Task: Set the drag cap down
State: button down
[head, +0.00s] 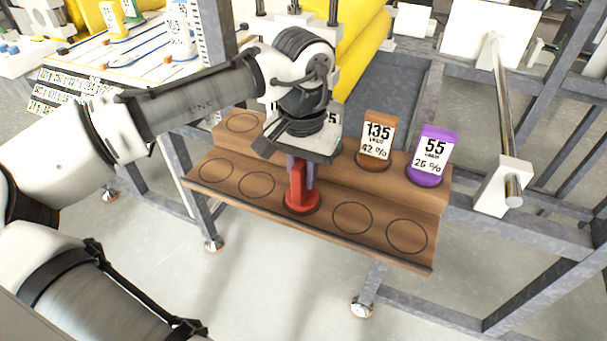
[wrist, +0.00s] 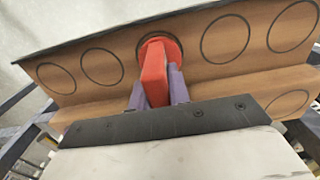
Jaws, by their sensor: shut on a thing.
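The red drag cap (head: 302,200) has a round base and an upright block. It stands upright at the middle ring of the front row on the wooden stepped rack (head: 330,200). In the wrist view the cap (wrist: 154,75) has its round base over a ring, apparently touching the wood. My gripper (head: 301,172) points down from above and is shut on the cap's upright block, one finger on each side. The fingers also show in the wrist view (wrist: 158,88). The cap's face and label are hidden.
A brown cap marked 135 (head: 376,142) and a purple cap marked 55 (head: 432,155) stand on the upper step, right of my gripper. The other front rings are empty. A yellow roll (head: 360,45) is behind. A metal rod (head: 503,95) rises at right.

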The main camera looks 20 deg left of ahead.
jog(key=shift+s+r, duration=0.15)
jog(key=c, duration=1.3)
grip_release()
